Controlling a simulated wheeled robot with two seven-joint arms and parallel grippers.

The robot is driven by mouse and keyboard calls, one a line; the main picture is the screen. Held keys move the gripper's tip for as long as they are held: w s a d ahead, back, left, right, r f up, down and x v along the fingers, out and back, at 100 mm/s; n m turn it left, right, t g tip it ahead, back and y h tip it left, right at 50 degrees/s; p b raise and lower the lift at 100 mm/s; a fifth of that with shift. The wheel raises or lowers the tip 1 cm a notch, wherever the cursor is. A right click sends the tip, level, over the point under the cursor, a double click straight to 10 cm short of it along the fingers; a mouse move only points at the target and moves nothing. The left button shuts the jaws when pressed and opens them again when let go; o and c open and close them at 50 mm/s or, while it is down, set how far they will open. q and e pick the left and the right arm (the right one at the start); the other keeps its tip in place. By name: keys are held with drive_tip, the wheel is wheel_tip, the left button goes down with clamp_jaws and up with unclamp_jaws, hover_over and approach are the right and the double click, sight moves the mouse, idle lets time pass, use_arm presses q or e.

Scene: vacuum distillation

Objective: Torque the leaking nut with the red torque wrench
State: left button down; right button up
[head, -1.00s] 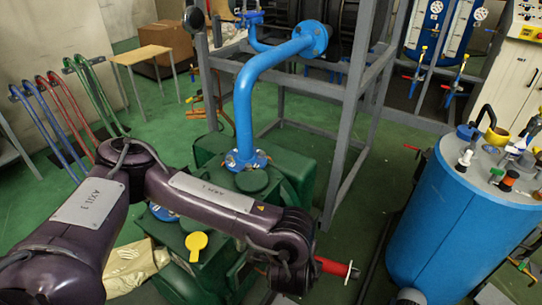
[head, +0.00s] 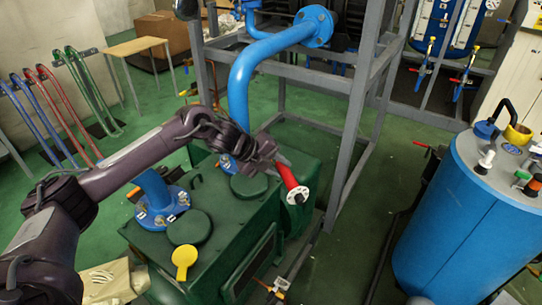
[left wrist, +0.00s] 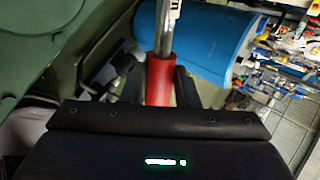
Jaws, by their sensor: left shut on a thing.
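My left gripper (head: 276,163) is shut on the red torque wrench (head: 289,178) and holds it above the right edge of the green tank. The wrench has a red handle and a round pale end facing me. In the left wrist view its red handle (left wrist: 159,80) sits between the fingers, with a silver shaft (left wrist: 164,28) beyond. The front blue flange (head: 163,208) with bolts stands on the tank, left of the gripper. A second flange (head: 230,166) is partly hidden behind my arm. I cannot tell which nut leaks. My right gripper is not in view.
The green tank (head: 215,255) has round lids and a yellow tag (head: 184,258). A grey steel frame (head: 352,120) stands close behind and right of the wrench. A blue drum (head: 455,235) is at the right. Green floor between them is mostly clear.

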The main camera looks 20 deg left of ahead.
use_arm(q)
drive_tip(key=a, duration=0.1)
drive_tip(key=w+a+r, duration=0.1)
drive_tip(key=shift+w+a+r+m, duration=0.1)
drive_tip(key=shift+w+a+m, duration=0.15)
drive_tip(key=shift+a+m, duration=0.1)
drive_tip(key=shift+s, duration=0.1)
wheel_tip(320, 180, down, 4)
drive_tip(key=b, duration=0.2)
drive_tip(key=shift+r+b, duration=0.15)
drive_tip(key=shift+b, duration=0.2)
idle(0.8)
